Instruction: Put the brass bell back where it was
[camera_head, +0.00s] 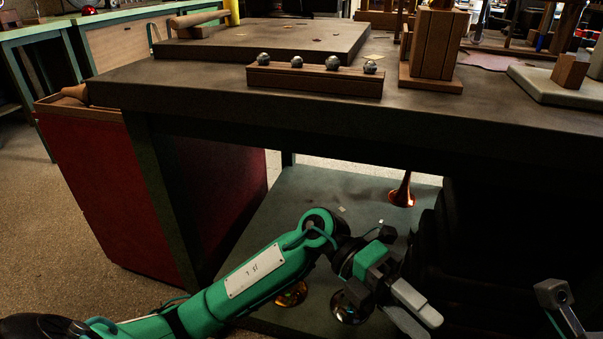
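Three brass-coloured bells show under the bench. One copper-lit bell (402,195) stands flare-down on the green lower shelf (315,190), towards the back. A second bell (291,295) and a third bell (349,306) sit nearer, partly hidden by my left arm and gripper. I cannot tell which one the task means. My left gripper (430,328) is in front of the shelf opening, right of the third bell, its fingers apart with nothing seen between them. My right gripper (562,308) shows only in part at the lower right edge; its fingertips are cut off.
The dark bench top (210,85) hangs over the shelf. It carries a wooden rack (315,82) with several metal balls, a wooden block stand (437,50) and a grey slab (545,88). A red cabinet side (100,190) bounds the left; dark drawers (480,250) bound the right.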

